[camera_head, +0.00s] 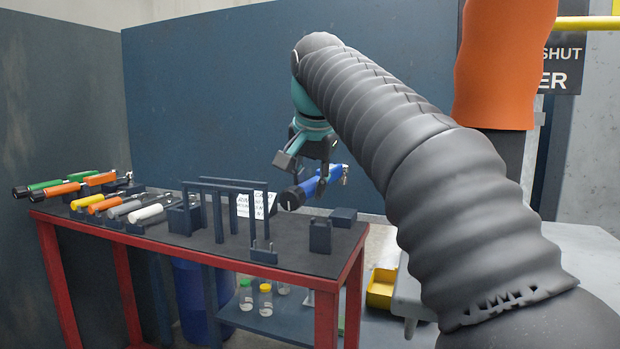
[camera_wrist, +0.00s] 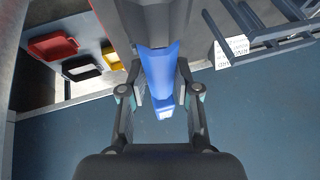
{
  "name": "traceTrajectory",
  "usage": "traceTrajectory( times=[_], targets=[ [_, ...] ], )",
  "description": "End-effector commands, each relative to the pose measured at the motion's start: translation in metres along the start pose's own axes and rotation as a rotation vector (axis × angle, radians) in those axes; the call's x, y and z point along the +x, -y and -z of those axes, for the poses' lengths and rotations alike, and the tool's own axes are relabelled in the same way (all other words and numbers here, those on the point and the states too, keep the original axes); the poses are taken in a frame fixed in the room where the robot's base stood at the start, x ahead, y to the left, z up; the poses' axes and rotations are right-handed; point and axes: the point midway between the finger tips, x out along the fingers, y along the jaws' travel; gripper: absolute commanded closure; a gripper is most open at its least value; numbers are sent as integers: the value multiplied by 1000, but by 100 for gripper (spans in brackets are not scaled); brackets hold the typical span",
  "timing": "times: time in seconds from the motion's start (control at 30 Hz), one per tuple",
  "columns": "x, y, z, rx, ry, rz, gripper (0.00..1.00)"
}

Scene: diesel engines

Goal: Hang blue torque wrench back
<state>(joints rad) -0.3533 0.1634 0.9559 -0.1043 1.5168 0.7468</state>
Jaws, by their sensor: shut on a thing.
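The blue torque wrench (camera_head: 310,188) is held above the right part of the red-framed table, its dark end to the left and its metal head to the right. My gripper (camera_head: 314,170) is shut on its blue body. In the wrist view the blue wrench (camera_wrist: 158,75) lies between the two fingers of my gripper (camera_wrist: 161,98); a dark part of it reaches the top edge. A dark rack frame (camera_head: 225,205) with upright posts stands on the table, left of the held wrench. It also shows at the top right of the wrist view (camera_wrist: 262,30).
Green, orange, yellow, grey and white tools (camera_head: 75,186) rest on holders at the table's left. Small dark blocks (camera_head: 320,235) stand near its right edge. A white printed sheet (camera_head: 258,204) is behind the rack. A blue wall (camera_head: 230,90) closes the back. Bottles (camera_head: 265,298) stand below.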

Motion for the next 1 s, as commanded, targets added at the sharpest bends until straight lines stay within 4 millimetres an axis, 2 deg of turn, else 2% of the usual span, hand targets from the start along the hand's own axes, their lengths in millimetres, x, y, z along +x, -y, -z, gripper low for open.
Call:
traceTrajectory(
  times=[0.6,1.0],
  targets=[
    [39,-12,-19,1,-4,1,100],
    [57,-17,-27,2,-3,0,100]
  ],
)
